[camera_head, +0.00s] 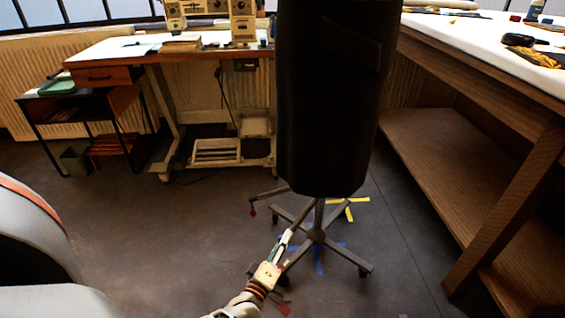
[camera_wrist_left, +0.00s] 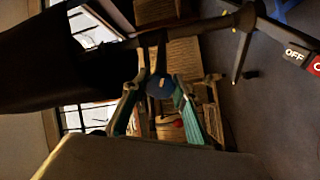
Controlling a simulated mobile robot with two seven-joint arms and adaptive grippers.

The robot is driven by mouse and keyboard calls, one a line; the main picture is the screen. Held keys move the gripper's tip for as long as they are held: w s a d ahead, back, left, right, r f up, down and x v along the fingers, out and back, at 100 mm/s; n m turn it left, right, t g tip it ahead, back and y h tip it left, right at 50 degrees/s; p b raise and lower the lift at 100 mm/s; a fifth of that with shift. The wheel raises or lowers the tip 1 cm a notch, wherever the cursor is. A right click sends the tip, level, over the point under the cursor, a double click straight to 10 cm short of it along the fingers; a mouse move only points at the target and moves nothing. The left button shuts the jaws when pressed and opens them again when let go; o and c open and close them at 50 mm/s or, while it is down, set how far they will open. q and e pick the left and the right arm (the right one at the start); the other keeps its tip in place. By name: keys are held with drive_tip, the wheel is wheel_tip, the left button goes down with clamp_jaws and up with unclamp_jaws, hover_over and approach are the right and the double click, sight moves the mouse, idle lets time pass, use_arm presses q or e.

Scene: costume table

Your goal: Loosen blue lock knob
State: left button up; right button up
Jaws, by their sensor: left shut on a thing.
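A dark, tall dress form (camera_head: 330,95) stands on a grey post above a wheeled star base (camera_head: 317,234). My left gripper (camera_head: 289,238) reaches in low from the front, close beside the post under the form. In the left wrist view the dark form (camera_wrist_left: 60,65) lies at the left and its post runs toward the base. The blue lock knob (camera_wrist_left: 160,88) sits between the fingers of my left gripper (camera_wrist_left: 160,80), which is shut on it. The knob is hidden in the head view. My right gripper is out of view.
A sewing table (camera_head: 125,49) stands behind at the left, beside a low shelf unit (camera_head: 55,108). A wooden worktable (camera_head: 480,70) lines the right side. Yellow and blue tape (camera_head: 318,262) marks the floor near the base. A grey rounded shape (camera_head: 30,235) fills the left foreground.

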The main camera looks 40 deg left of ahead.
use_arm(q)
drive_tip(key=shift+n, duration=0.8)
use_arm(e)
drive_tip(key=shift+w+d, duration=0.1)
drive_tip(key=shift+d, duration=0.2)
use_arm(q)
drive_tip(key=shift+n, duration=0.3)
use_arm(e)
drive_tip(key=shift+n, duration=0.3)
use_arm(q)
drive_tip(key=o, duration=1.1)
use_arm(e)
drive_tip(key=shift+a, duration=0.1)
use_arm(q)
drive_tip(key=v, duration=1.2)
drive_tip(key=shift+r, duration=0.1)
